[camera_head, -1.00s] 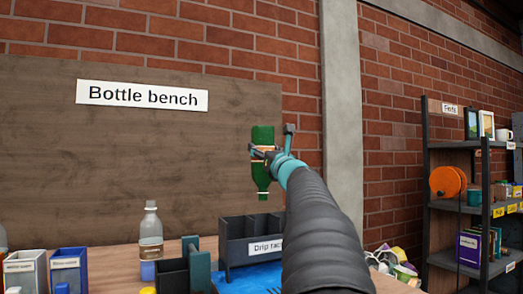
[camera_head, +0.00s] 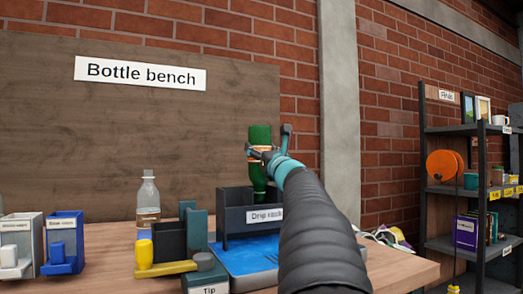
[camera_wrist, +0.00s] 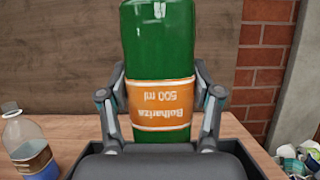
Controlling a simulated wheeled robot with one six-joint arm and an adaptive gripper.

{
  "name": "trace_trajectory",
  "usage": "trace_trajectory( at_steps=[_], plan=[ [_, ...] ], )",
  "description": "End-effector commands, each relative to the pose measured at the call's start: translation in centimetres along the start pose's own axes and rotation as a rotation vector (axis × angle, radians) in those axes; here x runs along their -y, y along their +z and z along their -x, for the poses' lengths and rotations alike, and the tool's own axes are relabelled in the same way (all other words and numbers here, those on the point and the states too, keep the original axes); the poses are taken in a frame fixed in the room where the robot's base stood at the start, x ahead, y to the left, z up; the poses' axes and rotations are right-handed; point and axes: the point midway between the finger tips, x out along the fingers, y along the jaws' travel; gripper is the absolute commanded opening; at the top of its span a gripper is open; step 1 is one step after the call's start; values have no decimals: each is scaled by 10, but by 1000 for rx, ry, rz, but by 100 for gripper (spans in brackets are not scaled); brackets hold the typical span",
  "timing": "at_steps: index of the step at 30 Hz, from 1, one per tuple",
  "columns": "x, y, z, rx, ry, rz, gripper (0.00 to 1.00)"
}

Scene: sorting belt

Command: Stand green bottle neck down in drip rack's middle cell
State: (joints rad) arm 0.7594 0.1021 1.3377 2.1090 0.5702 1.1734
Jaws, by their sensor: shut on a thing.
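The green bottle (camera_head: 259,137) with an orange label is upside down, neck pointing down, and close to upright. My gripper (camera_head: 261,155) is shut around its label; the wrist view shows a finger on each side of the green bottle (camera_wrist: 160,45), with the label text inverted. The dark drip rack (camera_head: 234,222) stands on the bench beneath. The neck's lower end meets the rack's front wall in the picture, and its tip seems hidden behind that wall. I cannot tell which cell it is over or whether it touches the rack.
A clear bottle (camera_head: 148,200) stands left of the rack. White and blue cap bins (camera_head: 65,238) sit far left. A shelf unit (camera_head: 470,130) stands at right.

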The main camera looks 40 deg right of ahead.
Motion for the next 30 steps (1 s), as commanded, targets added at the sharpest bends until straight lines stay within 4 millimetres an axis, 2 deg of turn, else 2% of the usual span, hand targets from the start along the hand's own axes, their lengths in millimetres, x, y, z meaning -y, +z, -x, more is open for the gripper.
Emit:
trace_trajectory(
  at_steps=[1,12,30],
  plan=[
    [0,-8,4,0,0,0,39],
    [0,-37,16,0,0,0,39],
    [0,-77,32,-1,1,0,39]
  ],
)
